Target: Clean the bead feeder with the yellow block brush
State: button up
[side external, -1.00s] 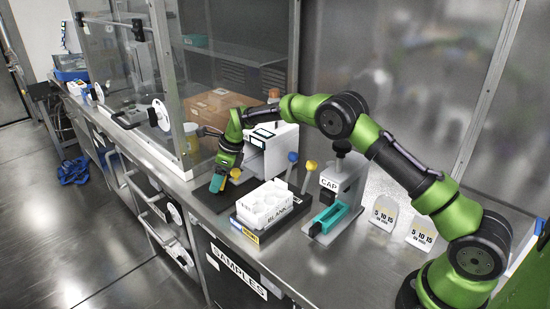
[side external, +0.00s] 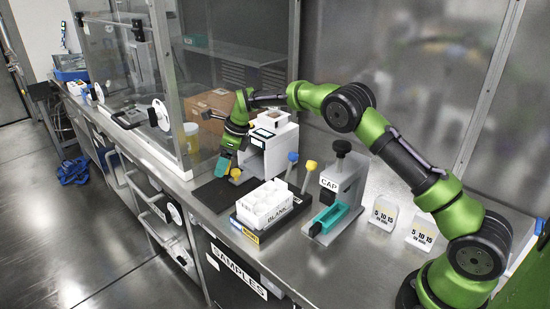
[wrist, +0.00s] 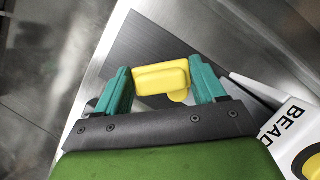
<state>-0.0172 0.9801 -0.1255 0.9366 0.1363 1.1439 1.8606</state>
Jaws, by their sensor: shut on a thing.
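My gripper (wrist: 161,82) has its teal fingers shut on the yellow block brush (wrist: 160,78) in the wrist view. The brush's underside is hidden.
A white rack marked BLANK (side external: 265,207) stands on a dark base in front of the feeder. Glass panels enclose the left back. The dark mat (side external: 213,197) has bare room.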

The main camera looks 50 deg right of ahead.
jog(key=shift+a+r, duration=0.1)
jog(key=shift+r, duration=0.9)
jog(key=shift+r, duration=1.5)
jog(key=shift+f, duration=0.1)
